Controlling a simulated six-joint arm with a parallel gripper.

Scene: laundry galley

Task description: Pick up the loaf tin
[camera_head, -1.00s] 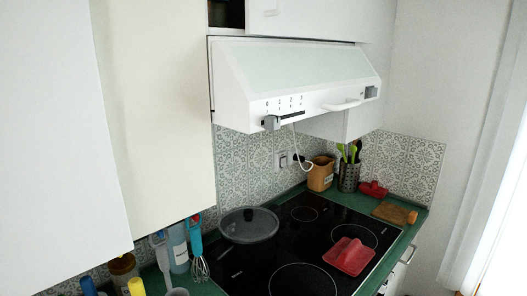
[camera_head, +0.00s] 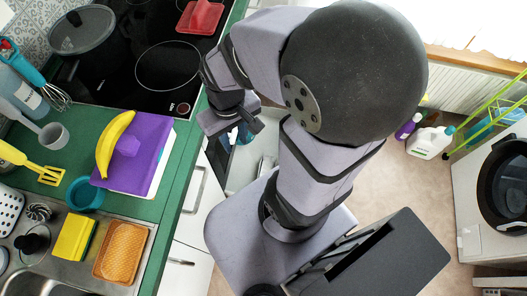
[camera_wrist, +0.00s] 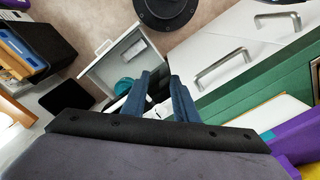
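I cannot make out a loaf tin for certain in either view. My gripper (camera_head: 238,135) points down over an open white drawer (camera_head: 243,172) beside the counter. In the wrist view my gripper (camera_wrist: 160,80) has its two blue fingers apart, with nothing seen held between them. The same drawer (camera_wrist: 97,71) lies beyond the fingertips, and a teal round item (camera_wrist: 124,86) is in it. Part of the drawer's contents is hidden by the fingers and the arm.
An orange ribbed item (camera_head: 121,250) and a yellow sponge (camera_head: 73,238) are by the sink. A red item (camera_head: 200,16) sits on the hob.

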